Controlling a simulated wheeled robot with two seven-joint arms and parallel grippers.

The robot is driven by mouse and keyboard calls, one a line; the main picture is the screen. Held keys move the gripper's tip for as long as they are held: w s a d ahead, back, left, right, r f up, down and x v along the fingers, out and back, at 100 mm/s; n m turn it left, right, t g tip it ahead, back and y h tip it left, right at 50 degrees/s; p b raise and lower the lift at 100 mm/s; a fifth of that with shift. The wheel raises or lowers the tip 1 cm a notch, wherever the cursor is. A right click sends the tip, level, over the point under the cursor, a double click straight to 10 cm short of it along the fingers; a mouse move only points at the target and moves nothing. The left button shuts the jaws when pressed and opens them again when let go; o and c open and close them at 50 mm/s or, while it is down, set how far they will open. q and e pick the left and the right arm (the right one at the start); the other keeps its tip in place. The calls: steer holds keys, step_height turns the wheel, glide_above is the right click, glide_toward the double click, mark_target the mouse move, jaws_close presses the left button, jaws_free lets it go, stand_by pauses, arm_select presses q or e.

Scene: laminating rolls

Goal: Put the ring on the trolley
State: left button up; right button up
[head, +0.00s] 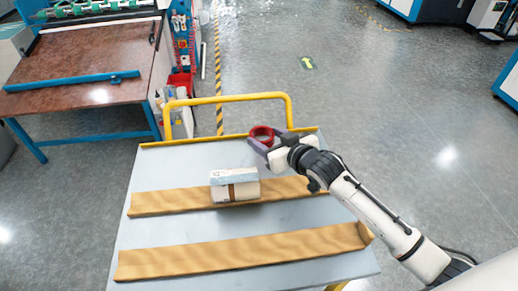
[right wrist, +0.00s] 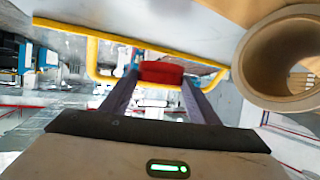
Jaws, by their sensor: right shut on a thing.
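The red ring (head: 261,133) is between the fingers of my right gripper (head: 264,146), at the far edge of the trolley top near the yellow handle. In the right wrist view the ring (right wrist: 161,72) sits between the two fingertips, which are shut on it. The trolley (head: 180,167) has a grey top, two wooden strips across it and a yellow handle (head: 228,98) at its far end. I cannot tell whether the ring touches the trolley top or is held just above it. My left gripper is not in view.
A brown-topped machine table (head: 90,75) stands at far left.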

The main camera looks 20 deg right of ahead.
steer(key=shift+w+f, duration=0.1)
steer(key=shift+f, duration=2.3)
steer(key=shift+f, duration=0.15)
steer(key=o, duration=0.9)
steer(key=shift+r, duration=0.2)
steer(key=v, duration=1.2)
